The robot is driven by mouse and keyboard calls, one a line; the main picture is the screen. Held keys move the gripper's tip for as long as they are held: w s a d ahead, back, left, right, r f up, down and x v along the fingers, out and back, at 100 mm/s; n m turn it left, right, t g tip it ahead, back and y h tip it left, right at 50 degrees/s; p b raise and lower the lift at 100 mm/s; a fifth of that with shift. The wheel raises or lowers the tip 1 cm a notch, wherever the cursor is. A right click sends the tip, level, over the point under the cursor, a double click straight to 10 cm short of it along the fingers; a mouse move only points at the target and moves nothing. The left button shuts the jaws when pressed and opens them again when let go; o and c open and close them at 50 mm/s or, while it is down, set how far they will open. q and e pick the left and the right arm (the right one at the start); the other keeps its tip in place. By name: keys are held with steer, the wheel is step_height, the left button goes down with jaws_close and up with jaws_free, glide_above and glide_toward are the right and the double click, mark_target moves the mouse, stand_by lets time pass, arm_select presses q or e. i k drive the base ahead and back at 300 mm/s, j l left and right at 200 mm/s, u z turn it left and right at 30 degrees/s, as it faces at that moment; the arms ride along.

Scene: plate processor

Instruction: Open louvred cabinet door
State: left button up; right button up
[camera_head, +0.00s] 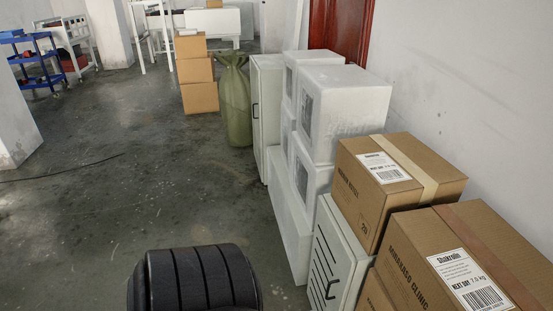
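A white cabinet with dark slanted louvre slots on its front (328,262) stands at the lower right of the head view, low along the right wall. A dark handle (331,289) sits on its front, near the lower edge of the louvres. The louvred door looks closed, with no gap visible. The lower part of the cabinet is cut off by the picture's edge, and cardboard boxes hide some of its top and right side. Neither of my grippers shows in the view.
Cardboard boxes (401,181) stand on and beside the louvred cabinet. White boxes (343,100) are stacked behind it. A taller white cabinet (267,105), a green sack (236,103) and stacked cartons (198,98) stand farther back. The grey floor (110,190) on the left is mostly clear.

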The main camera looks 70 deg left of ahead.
mark_target(333, 264)
steer(key=u, duration=1.6)
steer(key=j, duration=0.05)
